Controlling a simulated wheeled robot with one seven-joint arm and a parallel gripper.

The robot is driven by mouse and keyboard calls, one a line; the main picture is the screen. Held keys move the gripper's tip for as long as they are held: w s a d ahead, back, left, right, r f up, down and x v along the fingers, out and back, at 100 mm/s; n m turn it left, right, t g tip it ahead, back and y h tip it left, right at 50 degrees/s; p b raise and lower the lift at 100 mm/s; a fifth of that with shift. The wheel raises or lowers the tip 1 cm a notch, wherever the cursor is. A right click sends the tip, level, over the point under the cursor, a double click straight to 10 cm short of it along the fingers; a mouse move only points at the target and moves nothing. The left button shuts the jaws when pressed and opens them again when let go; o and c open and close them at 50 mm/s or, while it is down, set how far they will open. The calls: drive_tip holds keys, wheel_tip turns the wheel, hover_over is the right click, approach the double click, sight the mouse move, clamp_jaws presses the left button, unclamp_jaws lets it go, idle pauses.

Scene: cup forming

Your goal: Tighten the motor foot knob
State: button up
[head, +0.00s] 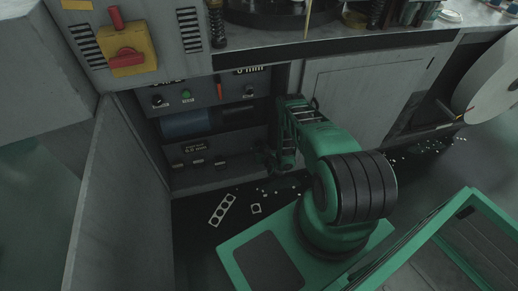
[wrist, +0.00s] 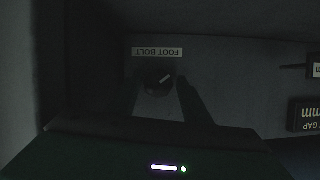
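The foot bolt knob (wrist: 157,82) is small, round and dark with a pale slanted pointer line. In the wrist view it sits on a grey panel under an upside-down FOOT BOLT label (wrist: 158,52). My gripper (wrist: 160,98) faces it, with dark fingers to the left and right of the knob. The fingers look spread, with a gap to the knob, though the dark view hides any contact. In the head view my gripper (head: 277,158) reaches into the open cabinet at the right of the lower panel. There my arm hides the knob.
The open cabinet door (head: 115,190) stands at the left, and a closed door (head: 355,105) is at the right. A blue cylindrical motor (head: 187,125) lies above the lower panel. The upper panel has a black knob (head: 157,100) and a green button (head: 187,95). Scraps litter the floor.

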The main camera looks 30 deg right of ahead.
drive_tip(key=shift+o, duration=0.5)
drive_tip(key=v, duration=1)
drive_tip(key=shift+s, duration=0.4)
